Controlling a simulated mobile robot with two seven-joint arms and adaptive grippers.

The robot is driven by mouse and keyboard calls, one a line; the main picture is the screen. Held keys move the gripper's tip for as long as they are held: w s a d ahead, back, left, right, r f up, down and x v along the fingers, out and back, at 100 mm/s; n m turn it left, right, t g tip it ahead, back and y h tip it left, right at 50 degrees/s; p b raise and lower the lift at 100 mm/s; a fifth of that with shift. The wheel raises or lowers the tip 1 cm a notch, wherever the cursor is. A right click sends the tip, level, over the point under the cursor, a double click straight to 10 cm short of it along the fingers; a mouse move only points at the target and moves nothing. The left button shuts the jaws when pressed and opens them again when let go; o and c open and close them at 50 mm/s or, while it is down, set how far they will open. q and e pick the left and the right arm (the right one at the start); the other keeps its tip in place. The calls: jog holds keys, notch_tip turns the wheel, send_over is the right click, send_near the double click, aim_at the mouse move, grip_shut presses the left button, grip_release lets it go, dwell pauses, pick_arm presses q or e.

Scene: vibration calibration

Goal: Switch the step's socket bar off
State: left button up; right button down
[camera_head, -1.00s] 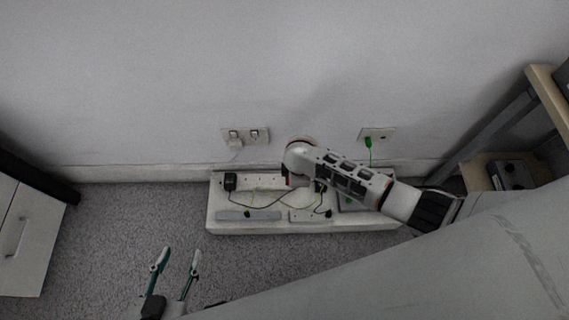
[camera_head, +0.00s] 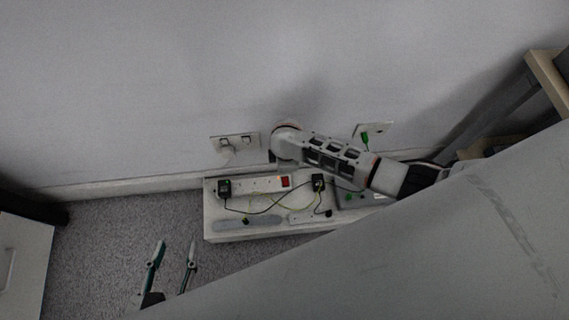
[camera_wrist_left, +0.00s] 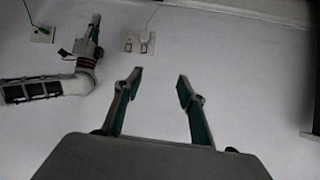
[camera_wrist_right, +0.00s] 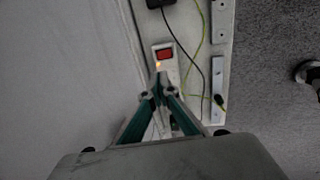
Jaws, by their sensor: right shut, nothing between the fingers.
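The white socket bar (camera_head: 252,185) lies along the back of a low white step (camera_head: 222,236) against the wall. Its red rocker switch (camera_head: 285,181) is at the bar's right end. In the right wrist view the red switch (camera_wrist_right: 165,54) shows with a small orange glow beside it. My right gripper (camera_wrist_right: 158,76) is shut and empty, its tips just short of the switch in that picture; I cannot tell if they touch the bar. In the head view my right arm hides that gripper. My left gripper (camera_head: 173,247) is open and empty over the carpet, left of the step.
Black plugs (camera_head: 224,188) and (camera_head: 318,182) with black and yellow-green cables lie on the step. A wall socket (camera_head: 235,145) and a plate with a green plug (camera_head: 364,138) are above. A cabinet (camera_head: 22,262) stands left, a shelf frame (camera_head: 500,112) right.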

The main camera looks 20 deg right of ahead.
jog(key=b, duration=0.5)
send_over(285, 179)
jog(key=s, duration=0.2)
notch_tip(285, 179, down, 10)
jog(key=shift+a+r, duration=0.1)
jog(key=shift+a, duration=0.05)
jog(key=shift+w+f+b, duration=0.15)
jog(key=shift+f+b, duration=0.2)
jog(key=shift+f, duration=0.2)
jog(key=shift+w+f+b, duration=0.15)
jog(key=shift+f+b, duration=0.15)
jog(key=shift+f, duration=0.2)
jog(key=shift+w+f+b, duration=0.3)
jog(key=shift+f+b, duration=0.1)
jog(key=shift+f, duration=0.1)
jog(key=shift+w, duration=0.1)
pick_arm(q)
jog(key=d+r+n+t+h, duration=0.1)
jog(key=d+n+h, duration=0.1)
jog(key=d+n, duration=0.2)
jog(key=d, duration=0.3)
jog(key=shift+w+d+r+n, duration=0.15)
jog(key=shift+d+n, duration=0.15)
pick_arm(e)
jog(key=shift+w, duration=0.15)
jog(key=shift+r, duration=0.1)
